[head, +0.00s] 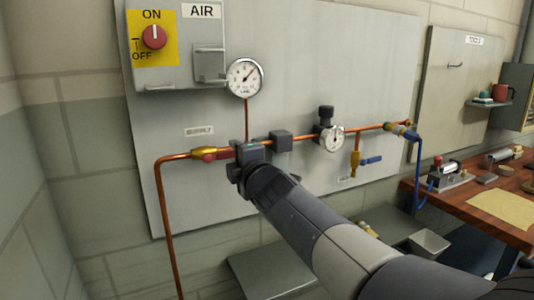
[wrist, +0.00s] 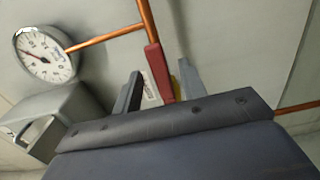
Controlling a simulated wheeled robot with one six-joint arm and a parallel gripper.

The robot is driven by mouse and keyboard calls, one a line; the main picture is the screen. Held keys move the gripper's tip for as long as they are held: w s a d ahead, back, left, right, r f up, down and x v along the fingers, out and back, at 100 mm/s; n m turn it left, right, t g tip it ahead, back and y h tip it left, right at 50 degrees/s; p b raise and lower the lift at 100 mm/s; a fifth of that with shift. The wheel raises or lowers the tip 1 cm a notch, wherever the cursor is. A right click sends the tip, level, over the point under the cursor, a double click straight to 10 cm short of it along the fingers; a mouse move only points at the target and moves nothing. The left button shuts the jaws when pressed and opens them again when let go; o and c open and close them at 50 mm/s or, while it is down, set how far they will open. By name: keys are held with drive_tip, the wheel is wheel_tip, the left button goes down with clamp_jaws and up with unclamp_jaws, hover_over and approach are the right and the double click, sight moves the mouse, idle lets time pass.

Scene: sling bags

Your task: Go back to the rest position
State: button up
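My gripper (head: 240,160) is at the copper pipe on the wall panel, just right of the supply valve with its red handle (head: 215,155). In the wrist view my gripper (wrist: 160,82) has its two fingers apart. The red handle (wrist: 157,70) shows between them, with a bit of yellow behind it. I cannot tell whether a finger touches the handle. My arm reaches in from the lower right of the head view.
A round gauge (head: 245,77) sits above the pipe, below the AIR box with its red knob (head: 153,36). Further right are a regulator gauge (head: 332,138), a blue lever (head: 371,160) and a blue hose (head: 417,170). A wooden bench (head: 470,215) stands at right.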

drive_tip(key=x, duration=0.2)
drive_tip(key=shift+w+a, duration=0.15)
drive_tip(key=shift+w, duration=0.15)
drive_tip(key=shift+f+m, duration=0.5)
drive_tip(key=shift+m, duration=0.5)
